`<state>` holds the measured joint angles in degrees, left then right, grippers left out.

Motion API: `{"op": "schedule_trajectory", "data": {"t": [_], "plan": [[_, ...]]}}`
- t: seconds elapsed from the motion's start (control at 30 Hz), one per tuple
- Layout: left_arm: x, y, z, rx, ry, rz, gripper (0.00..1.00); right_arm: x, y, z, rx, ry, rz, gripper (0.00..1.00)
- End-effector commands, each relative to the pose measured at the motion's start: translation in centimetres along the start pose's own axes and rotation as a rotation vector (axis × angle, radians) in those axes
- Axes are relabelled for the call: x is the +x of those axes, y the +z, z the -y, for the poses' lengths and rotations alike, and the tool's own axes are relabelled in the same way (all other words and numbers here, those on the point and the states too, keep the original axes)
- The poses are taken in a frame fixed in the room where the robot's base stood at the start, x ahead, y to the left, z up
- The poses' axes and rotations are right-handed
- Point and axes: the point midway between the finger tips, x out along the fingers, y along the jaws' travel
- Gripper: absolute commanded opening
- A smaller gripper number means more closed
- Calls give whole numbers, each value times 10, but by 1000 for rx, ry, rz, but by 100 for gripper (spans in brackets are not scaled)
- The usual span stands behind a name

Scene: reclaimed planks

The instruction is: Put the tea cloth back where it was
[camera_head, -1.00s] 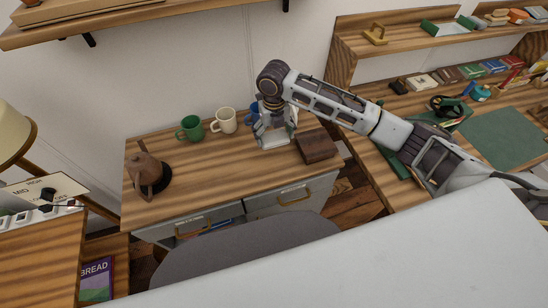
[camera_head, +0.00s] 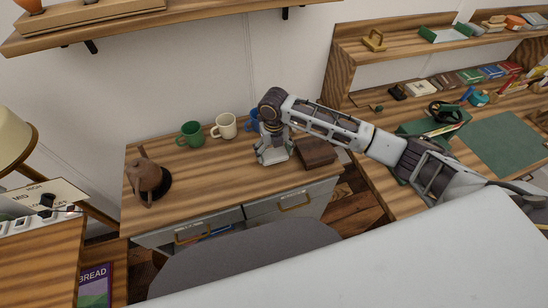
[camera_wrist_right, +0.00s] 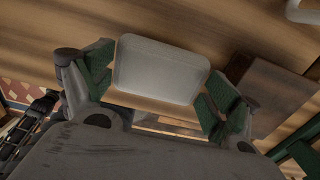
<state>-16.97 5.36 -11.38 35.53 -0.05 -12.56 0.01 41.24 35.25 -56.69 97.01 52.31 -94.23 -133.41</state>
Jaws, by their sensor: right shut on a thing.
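My left gripper is not in view.
Green (camera_head: 191,133), cream (camera_head: 225,126) and blue (camera_head: 252,119) mugs stand along the back. A brown kettle (camera_head: 147,180) stands at the left and a brown box (camera_head: 315,152) at the right. The cabinet top's middle is clear.

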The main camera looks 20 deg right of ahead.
Motion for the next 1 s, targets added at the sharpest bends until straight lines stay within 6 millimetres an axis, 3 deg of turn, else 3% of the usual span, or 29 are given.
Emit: {"op": "schedule_trajectory", "data": {"t": [0.43,0.7,0.93,0.97,1.0], "plan": [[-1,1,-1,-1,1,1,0,35,0,1,2,-1,-1,63],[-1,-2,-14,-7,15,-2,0,37,0,0,0,0,0,63],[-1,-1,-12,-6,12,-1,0,40,0,0,0,0,0,63],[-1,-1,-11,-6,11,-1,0,40,0,0,0,0,0,90],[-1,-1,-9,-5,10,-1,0,40,0,0,0,0,0,95]]}}
